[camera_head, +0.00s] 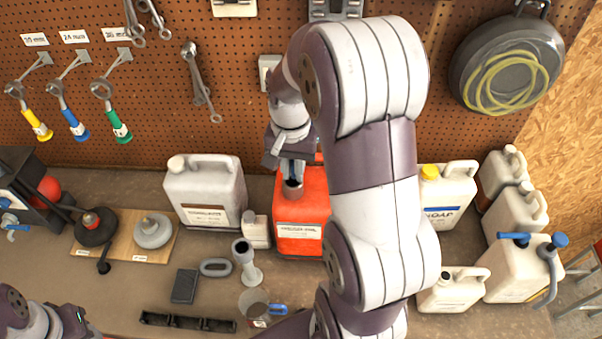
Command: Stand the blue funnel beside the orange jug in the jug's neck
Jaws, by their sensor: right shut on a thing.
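The orange jug (288,238) stands upright on the bench, its right side hidden behind my right arm. Its neck (292,187) shows at the top, dark inside. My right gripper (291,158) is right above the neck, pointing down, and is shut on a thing. A narrow blue-grey piece (293,170) shows at the fingers, just above or at the neck; I take it for the blue funnel, mostly hidden by the gripper. I cannot tell whether its tip is inside the neck. My left arm shows at the lower left; its gripper is out of view.
A whitish jug (205,195) and a small bottle (256,231) stand left of the orange jug. A pale spouted piece (246,262) and a glass jar (254,302) stand in front. Several white jugs, including a yellow-capped one (446,195), stand right. A pegboard (230,80) rises behind.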

